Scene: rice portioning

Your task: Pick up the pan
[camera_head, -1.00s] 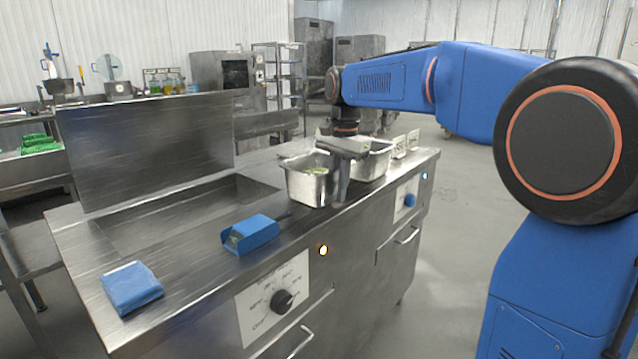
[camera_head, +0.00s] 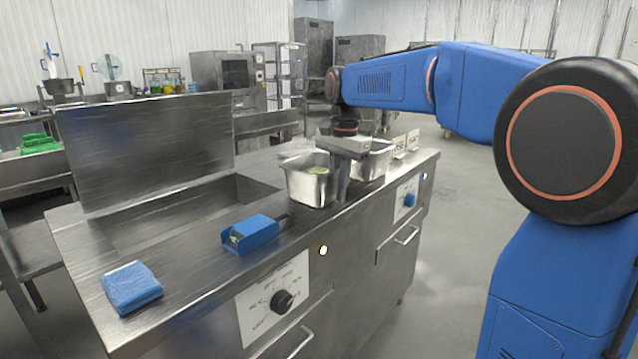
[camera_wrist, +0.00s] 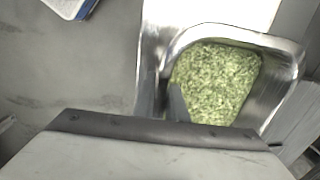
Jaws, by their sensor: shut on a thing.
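The metal pan (camera_head: 312,188) with green, grainy food inside stands on the steel counter near its front edge. It also shows in the wrist view (camera_wrist: 287,75), with the food filling its floor. My gripper (camera_head: 342,182) points down at the pan's right side in the head view. In the wrist view my gripper (camera_wrist: 164,100) is shut on the pan's wall, with one finger inside over the food and one outside. The lower parts of the fingers are partly hidden. I cannot tell whether the pan is clear of the counter.
A second metal pan (camera_head: 371,166) stands close by on the right, behind my gripper. Small label cards (camera_head: 406,143) stand beyond it. A blue box-like holder (camera_head: 250,234) and a folded blue cloth (camera_head: 131,287) lie on the counter's left part. A sunken basin (camera_head: 190,215) lies behind them.

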